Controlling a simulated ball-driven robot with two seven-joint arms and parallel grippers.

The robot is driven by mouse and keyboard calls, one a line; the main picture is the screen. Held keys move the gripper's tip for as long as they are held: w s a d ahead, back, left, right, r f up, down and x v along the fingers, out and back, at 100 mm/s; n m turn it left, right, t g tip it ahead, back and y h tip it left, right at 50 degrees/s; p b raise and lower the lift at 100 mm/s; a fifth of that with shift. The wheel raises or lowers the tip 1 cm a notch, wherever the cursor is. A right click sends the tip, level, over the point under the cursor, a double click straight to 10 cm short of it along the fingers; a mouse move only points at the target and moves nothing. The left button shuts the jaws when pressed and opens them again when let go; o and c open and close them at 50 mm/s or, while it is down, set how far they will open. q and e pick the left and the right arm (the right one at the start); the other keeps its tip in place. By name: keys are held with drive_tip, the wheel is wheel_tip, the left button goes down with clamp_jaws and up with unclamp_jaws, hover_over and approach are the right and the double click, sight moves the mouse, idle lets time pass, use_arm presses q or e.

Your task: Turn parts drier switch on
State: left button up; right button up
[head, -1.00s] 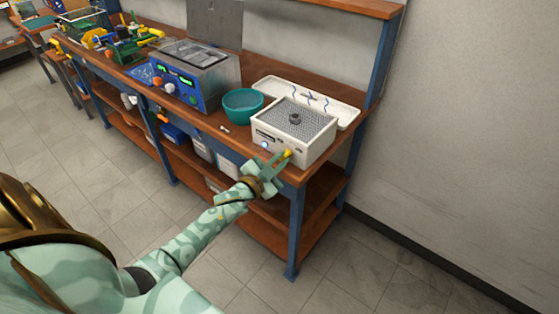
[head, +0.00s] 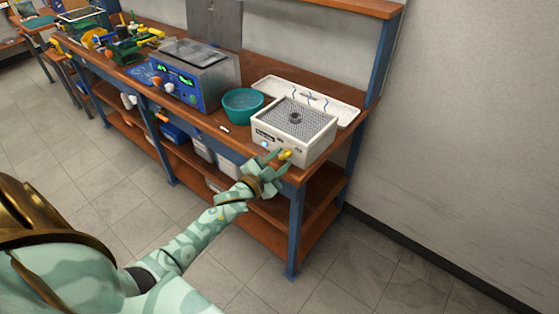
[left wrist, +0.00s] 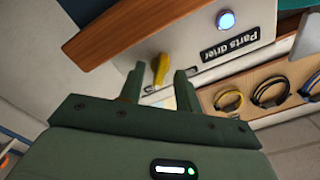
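The parts drier (head: 291,147) is a white box with a grey perforated top, at the right end of the bench. Its label (left wrist: 230,41) reads "Parts drier" in the left wrist view. A yellow switch (head: 286,155) sits on its front face. My left gripper (head: 277,160) is at that face, around the switch. In the left wrist view the two fingers of my left gripper (left wrist: 160,82) stand apart, with the yellow switch (left wrist: 159,68) in the gap between their tips. I cannot tell whether a finger touches it. My right gripper is not in view.
A round light (left wrist: 226,20) on the drier's front glows blue. A teal bowl (head: 242,106) and a blue-fronted machine (head: 190,85) stand left of the drier. A white tray (head: 345,112) lies behind it. Cable coils (left wrist: 270,94) hang below. The floor in front is clear.

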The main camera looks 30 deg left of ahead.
use_arm(q)
drive_tip(key=s+a+p, duration=0.1)
drive_tip(key=s+p, duration=0.1)
drive_tip(key=s, duration=1.4)
drive_tip(key=shift+s+a, duration=0.15)
